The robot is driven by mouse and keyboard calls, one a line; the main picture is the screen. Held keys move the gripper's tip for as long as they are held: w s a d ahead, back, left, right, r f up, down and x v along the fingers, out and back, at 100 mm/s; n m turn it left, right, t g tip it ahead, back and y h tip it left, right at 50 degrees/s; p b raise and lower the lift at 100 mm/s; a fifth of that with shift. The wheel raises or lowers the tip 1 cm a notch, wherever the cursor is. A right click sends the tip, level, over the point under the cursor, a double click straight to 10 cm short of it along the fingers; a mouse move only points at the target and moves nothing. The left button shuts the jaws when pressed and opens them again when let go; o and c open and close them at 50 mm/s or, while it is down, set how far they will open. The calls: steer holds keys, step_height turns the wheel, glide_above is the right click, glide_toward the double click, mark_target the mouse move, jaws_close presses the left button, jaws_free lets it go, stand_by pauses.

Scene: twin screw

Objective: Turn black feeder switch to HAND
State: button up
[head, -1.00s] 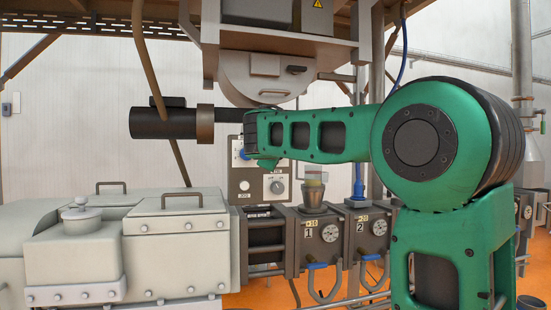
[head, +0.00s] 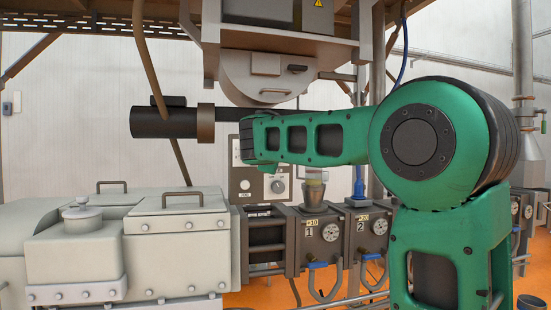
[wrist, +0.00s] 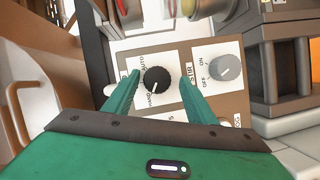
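In the wrist view the black feeder switch (wrist: 156,80) is a round ribbed knob on a white label plate. Lettering beside it appears to read AUTO above and HAND below; I cannot tell for sure where its pointer stands. My gripper (wrist: 160,76) is open, its two green fingers on either side of the black knob, with a visible gap on each side. I cannot tell how far the fingertips are from the panel. In the head view my own arm hides the black switch and the gripper.
A grey STIR knob (wrist: 225,70) sits right of the black one, close to the right finger; it also shows in the head view (head: 277,187). A small hopper cup (head: 313,190) stands right of the panel (head: 244,196).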

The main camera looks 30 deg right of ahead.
steer(key=shift+s+r, duration=0.1)
steer(key=shift+s, duration=0.05)
steer(key=v, duration=1)
steer(key=shift+a, duration=0.15)
steer(key=shift+s, duration=0.15)
steer(key=s+d+f+m+g+y, duration=0.25)
steer(key=s+f, duration=0.45)
steer(key=f, duration=0.5)
steer(key=s+d+f+m+g+y, duration=0.1)
steer(key=s+d+f+m+g, duration=0.3)
steer(key=s+f, duration=0.55)
steer(key=s+a+f+m+g+y, duration=0.3)
steer(key=s+f, duration=0.7)
steer(key=s, duration=0.1)
steer(key=s+a+f+m+g+y, duration=0.3)
steer(key=s+a+f+m, duration=0.1)
steer(key=s+f, duration=0.6)
steer(key=shift+s+a+f+g+y, duration=0.15)
steer(key=shift+s+f+g+y, duration=0.25)
steer(key=shift+f, duration=0.3)
